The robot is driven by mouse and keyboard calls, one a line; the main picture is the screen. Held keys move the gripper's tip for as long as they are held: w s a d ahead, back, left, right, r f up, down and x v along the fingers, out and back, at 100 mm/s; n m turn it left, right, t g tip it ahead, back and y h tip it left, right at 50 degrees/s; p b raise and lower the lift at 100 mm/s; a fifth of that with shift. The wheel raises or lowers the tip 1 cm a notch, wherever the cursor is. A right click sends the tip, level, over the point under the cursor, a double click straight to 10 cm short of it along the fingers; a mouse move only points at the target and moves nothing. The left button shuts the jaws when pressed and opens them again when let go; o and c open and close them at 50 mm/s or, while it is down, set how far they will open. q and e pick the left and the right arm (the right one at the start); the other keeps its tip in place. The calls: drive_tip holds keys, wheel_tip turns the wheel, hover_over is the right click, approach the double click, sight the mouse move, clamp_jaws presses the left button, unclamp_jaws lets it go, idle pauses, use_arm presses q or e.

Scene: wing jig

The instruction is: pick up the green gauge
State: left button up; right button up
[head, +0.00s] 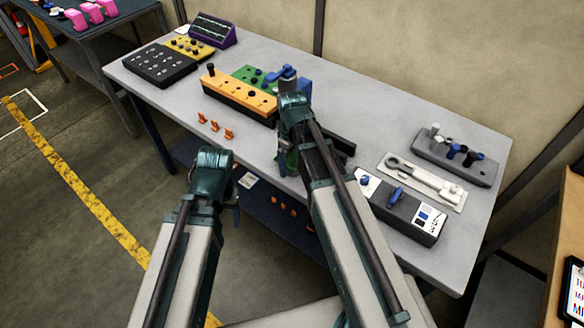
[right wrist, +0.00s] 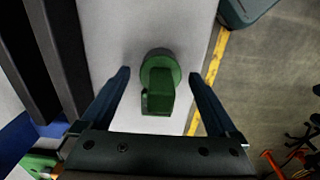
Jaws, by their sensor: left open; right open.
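The green gauge (right wrist: 158,82), a round disc with a block-like part, is on the pale bench top in the right wrist view. My right gripper (right wrist: 159,74) is open, with one finger on each side of the gauge and a gap on both sides. In the head view a bit of the green gauge (head: 291,160) shows under my right wrist, near the bench's front edge; most of it is hidden by my arm. My left gripper (head: 236,205) is open, in front of the bench edge, and its fingers are mostly hidden by my wrist.
An orange block (head: 237,95) and small orange clips (head: 215,125) lie to the left on the bench (head: 380,120). A dark box with a blue knob (head: 405,208), a wrench tray (head: 425,180) and a grey rack (head: 455,160) stand right. Dark bars lie close to the right gripper.

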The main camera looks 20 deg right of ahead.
clamp_jaws()
idle(0.3)
use_arm(q)
drive_tip(key=shift+r, duration=0.1)
use_arm(e)
drive_tip(key=shift+r, duration=0.1)
